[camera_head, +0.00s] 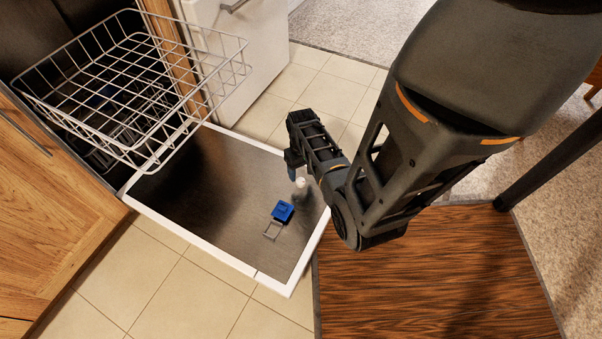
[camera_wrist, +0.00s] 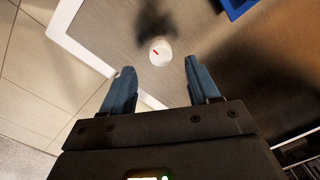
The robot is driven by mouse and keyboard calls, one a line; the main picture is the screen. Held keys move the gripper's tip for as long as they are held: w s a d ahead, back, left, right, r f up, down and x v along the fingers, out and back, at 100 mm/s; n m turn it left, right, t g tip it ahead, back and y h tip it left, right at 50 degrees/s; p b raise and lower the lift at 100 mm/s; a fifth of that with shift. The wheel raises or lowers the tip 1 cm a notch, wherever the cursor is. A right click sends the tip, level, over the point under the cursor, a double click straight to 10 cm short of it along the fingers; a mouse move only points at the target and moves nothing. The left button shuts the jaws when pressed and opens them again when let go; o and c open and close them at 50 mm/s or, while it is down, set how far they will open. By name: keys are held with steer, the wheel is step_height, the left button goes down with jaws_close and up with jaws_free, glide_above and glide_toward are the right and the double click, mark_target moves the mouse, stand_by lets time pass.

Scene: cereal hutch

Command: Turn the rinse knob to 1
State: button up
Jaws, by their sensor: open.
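The rinse knob (camera_wrist: 160,52) is a round white knob with a red mark, on the inner face of the lowered dishwasher door (camera_head: 190,185). In the wrist view the red mark slants, from upper left to lower right. In the head view the white knob (camera_head: 300,183) stands near the door's right side. My gripper (camera_wrist: 155,88) is open and empty, its two blue fingers on either side below the knob in the wrist view, apart from it. In the head view my gripper (camera_head: 291,165) is over the door, beside the knob. No number markings are readable.
A blue dispenser lid (camera_head: 283,211) stands open beside its grey-rimmed compartment (camera_head: 273,230) on the door. A white wire rack (camera_head: 135,85) juts out above the door at left. A wooden cabinet (camera_head: 50,200) is at left. Tiled floor (camera_head: 175,290) lies in front, a brown striped mat (camera_head: 430,280) at right.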

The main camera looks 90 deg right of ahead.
steer(key=shift+d+r+p, duration=0.1)
steer(key=shift+r+p, duration=0.25)
steer(key=shift+r, duration=1)
